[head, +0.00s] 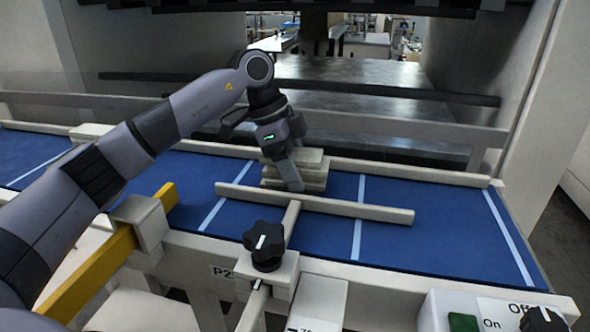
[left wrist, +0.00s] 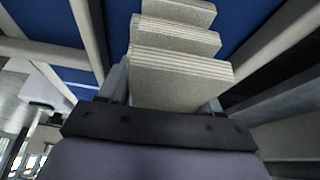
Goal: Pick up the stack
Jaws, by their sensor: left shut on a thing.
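A stack of beige boards (head: 312,160) sits on the blue conveyor belt (head: 430,232), behind a pale guide rail. The stack looks stepped, with several layers. My left gripper (head: 290,178) reaches down onto the stack from above and is shut on it. In the left wrist view the stack (left wrist: 180,62) lies between the fingers of my left gripper (left wrist: 165,98), with its layered edges facing the camera. The finger in front hides part of the stack in the head view. I cannot tell whether the stack touches the belt. My right gripper is not in view.
A pale guide rail (head: 350,207) runs along the belt in front of the stack. A black star knob (head: 264,243) stands at the front edge. A yellow bar (head: 105,255) is at left, and a control box (head: 490,312) at front right. The belt to the right is clear.

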